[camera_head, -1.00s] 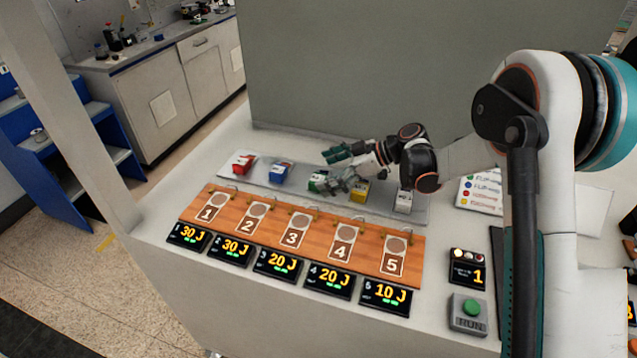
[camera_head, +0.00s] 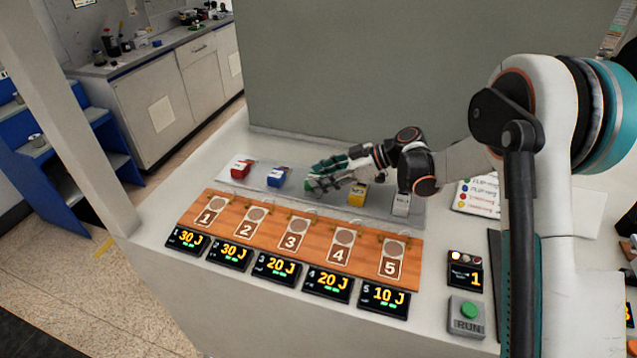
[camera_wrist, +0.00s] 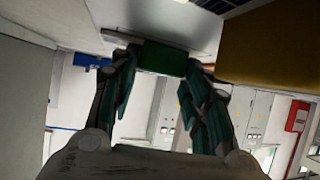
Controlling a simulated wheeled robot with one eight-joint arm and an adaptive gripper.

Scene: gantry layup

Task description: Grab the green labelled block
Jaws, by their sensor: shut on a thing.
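The green labelled block (camera_wrist: 165,58) shows as a dark green face between my fingertips in the wrist view. My gripper (camera_head: 325,176) is shut on it, with one finger on each side. In the head view the gripper is low over the grey tray, between the blue block and the yellow block, and its fingers mostly hide the green block. I cannot tell whether the block still touches the tray.
The grey tray (camera_head: 215,178) also holds a red block (camera_head: 240,170), a blue block (camera_head: 278,177), a yellow block (camera_head: 357,197) close to my gripper, and a white block (camera_head: 401,206). In front is a wooden board (camera_head: 270,226) with numbered places. A RUN button (camera_head: 467,313) stands at right.

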